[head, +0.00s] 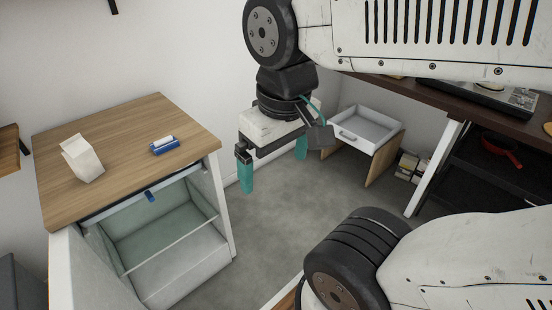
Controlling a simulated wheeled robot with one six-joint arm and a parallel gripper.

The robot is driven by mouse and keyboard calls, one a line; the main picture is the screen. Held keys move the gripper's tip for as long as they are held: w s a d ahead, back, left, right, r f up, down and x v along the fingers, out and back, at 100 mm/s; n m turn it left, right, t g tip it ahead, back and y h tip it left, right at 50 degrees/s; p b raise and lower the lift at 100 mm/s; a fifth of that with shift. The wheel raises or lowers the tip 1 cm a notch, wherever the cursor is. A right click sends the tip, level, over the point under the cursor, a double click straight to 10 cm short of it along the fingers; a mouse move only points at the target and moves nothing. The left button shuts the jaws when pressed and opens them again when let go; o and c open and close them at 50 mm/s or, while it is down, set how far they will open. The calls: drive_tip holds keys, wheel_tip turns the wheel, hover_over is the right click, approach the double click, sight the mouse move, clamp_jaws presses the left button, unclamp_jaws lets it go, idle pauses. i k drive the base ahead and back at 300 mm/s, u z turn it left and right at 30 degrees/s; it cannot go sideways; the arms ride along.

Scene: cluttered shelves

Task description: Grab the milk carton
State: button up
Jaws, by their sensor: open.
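A plain white milk carton (82,158) with a gabled top stands on the wooden top of a cabinet (117,183) at the left in the head view. It leans slightly in the picture and nothing touches it. My gripper (273,168) hangs from my arm near the middle of the view, to the right of the cabinet. Its two teal fingers are spread apart with nothing between them. A clear gap lies between my gripper and the carton.
A blue and white item (164,145) lies on the cabinet top, right of the carton. The cabinet's front has an open glass-walled compartment (165,232). A small table with a white tray-like drawer (366,128) stands behind my gripper. A dark shelf with a red pan (502,149) is at right.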

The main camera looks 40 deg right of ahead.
sight(80, 156)
drive_tip(key=u, duration=0.1)
drive_tip(key=k, duration=0.4)
drive_tip(key=z, duration=0.85)
drive_tip(key=i, duration=1.5)
drive_tip(key=u, duration=0.6)
drive_tip(key=i, duration=0.3)
drive_tip(key=u, duration=0.3)
